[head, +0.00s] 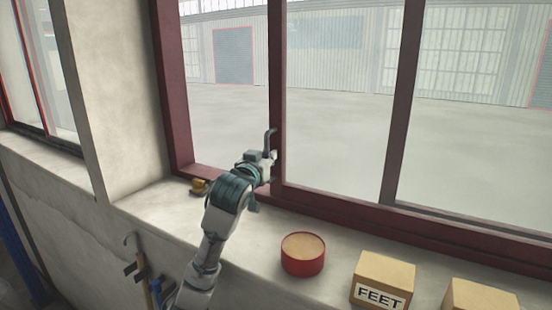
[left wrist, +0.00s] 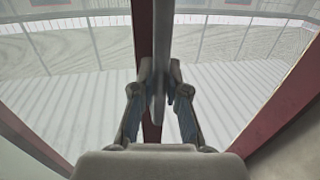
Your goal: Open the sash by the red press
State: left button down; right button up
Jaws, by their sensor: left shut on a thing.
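The window sash has a dark red upright (head: 277,70) and a grey handle (head: 270,138) on it. My left gripper (head: 269,163) is at this handle, over the sill. In the left wrist view, the two fingers of the left gripper (left wrist: 160,88) are closed on the handle (left wrist: 158,92) from both sides, with the dark red upright (left wrist: 151,132) behind it. I cannot tell how far the sash stands open. No red press is in view. My right gripper is not in view.
A round red tin (head: 303,262) stands on the pale sill (head: 150,202), right of my left arm. A box marked FEET (head: 385,272) and another box (head: 480,295) stand farther right.

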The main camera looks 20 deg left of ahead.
pick_arm(q)
jog(key=shift+s+r, duration=0.1)
jog(key=shift+r, duration=0.15)
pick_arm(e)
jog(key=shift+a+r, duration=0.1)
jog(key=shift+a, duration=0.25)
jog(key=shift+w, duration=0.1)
pick_arm(q)
jog(key=c, duration=1.2)
grip_release()
jog(key=shift+d, duration=0.25)
jog(key=s, duration=0.4)
jog(key=s+d, duration=0.1)
jog(key=s, duration=0.7)
jog(key=shift+d+f, duration=0.15)
jog(key=shift+d, duration=0.1)
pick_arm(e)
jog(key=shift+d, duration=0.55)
pick_arm(q)
jog(key=shift+a, duration=0.2)
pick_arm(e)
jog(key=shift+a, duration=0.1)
